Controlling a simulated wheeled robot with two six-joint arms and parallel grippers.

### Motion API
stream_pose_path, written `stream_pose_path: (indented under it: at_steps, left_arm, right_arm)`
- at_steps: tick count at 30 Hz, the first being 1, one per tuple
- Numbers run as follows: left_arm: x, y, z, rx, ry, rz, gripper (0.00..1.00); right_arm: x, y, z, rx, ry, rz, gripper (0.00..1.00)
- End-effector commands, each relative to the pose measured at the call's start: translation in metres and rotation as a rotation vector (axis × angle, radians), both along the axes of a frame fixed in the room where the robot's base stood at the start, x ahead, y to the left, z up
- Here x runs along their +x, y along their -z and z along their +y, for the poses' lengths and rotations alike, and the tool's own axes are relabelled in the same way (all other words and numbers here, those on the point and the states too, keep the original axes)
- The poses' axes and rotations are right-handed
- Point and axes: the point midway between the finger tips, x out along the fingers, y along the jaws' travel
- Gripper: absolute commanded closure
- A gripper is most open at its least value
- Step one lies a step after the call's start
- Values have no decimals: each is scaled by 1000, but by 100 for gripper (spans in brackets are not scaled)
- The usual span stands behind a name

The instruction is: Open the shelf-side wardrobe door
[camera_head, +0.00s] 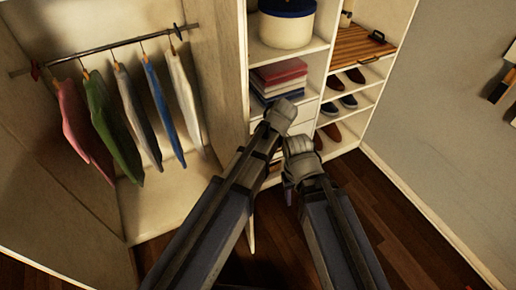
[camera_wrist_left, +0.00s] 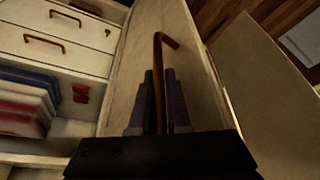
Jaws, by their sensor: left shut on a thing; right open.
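The shelf-side wardrobe door is a pale panel (camera_wrist_left: 184,30) in the left wrist view, standing ajar with the shelf interior visible beside it. Its copper-coloured bar handle (camera_wrist_left: 157,60) lies between the dark fingers of my left gripper (camera_wrist_left: 158,85), which is shut on it. In the head view the left arm reaches up to the shelf section, and its fingertips are hidden. My right gripper (camera_head: 299,158) is open beside the left wrist, in front of the lower shelves. I see nothing in it.
Clothes (camera_head: 130,115) hang from a rail on the left. Shelves hold a round box (camera_head: 286,30), folded cloths (camera_head: 279,80) and shoes (camera_head: 340,105). Drawers (camera_wrist_left: 60,40) show in the left wrist view. A grey wall (camera_head: 440,110) bounds the right; wooden floor (camera_head: 385,215) is bare there.

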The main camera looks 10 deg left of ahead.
Motion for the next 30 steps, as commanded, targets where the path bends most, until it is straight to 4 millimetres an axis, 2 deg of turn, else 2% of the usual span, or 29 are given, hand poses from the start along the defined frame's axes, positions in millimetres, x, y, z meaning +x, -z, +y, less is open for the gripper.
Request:
stream_pose_path:
  at_steps: [16,17,24,30]
  left_arm:
    - [-1,1,-1,-5,3,7,100]
    - [-1,1,-1,-5,3,7,83]
    - [0,1,-1,-2,2,4,56]
    - [0,0,0,-2,1,3,55]
  right_arm:
    - [0,0,0,0,0,0,50]
    - [0,0,0,0,0,0,50]
    - [0,0,0,0,0,0,50]
    - [0,0,0,0,0,0,50]
